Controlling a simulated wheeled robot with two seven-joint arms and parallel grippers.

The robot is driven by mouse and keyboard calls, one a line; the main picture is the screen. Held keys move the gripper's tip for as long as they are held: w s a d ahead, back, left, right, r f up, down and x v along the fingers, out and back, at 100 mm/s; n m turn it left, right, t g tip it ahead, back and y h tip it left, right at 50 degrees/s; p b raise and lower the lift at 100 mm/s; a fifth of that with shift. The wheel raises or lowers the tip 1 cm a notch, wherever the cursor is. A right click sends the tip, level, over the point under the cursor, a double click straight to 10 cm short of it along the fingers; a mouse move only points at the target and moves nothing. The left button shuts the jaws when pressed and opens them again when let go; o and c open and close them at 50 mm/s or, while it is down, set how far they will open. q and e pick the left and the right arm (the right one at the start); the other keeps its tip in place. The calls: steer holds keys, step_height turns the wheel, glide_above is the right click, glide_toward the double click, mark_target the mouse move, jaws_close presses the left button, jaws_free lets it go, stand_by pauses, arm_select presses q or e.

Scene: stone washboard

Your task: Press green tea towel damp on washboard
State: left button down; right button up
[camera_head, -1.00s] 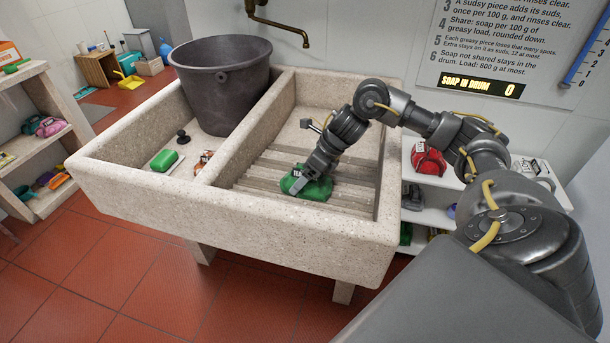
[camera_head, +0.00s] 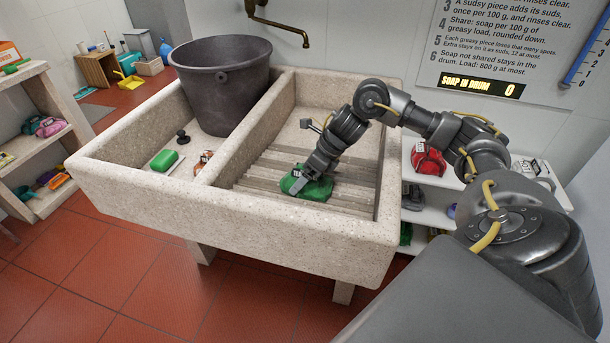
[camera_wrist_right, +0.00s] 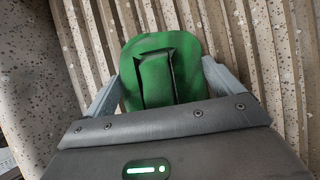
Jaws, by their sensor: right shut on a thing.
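My right gripper (camera_head: 299,184) reaches down from the right and is shut on the towel. In the right wrist view the towel (camera_wrist_right: 190,62) sits between the two grey fingers, with the washboard ribs (camera_wrist_right: 270,60) around it. The towel's underside is hidden. My left gripper is not in view.
A dark bucket (camera_head: 222,95) stands in the left basin. A green soap bar (camera_head: 164,160), a black plug (camera_head: 183,136) and an orange-white item (camera_head: 203,160) lie in front of it. A brass tap (camera_head: 290,32) hangs above. A shelf at right holds a red bundle (camera_head: 428,160).

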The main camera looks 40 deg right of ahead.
stand_by(0.4)
step_height(320, 180, up, 8)
steer(key=p, duration=0.6)
steer(key=shift+r, duration=0.1)
stand_by(0.4)
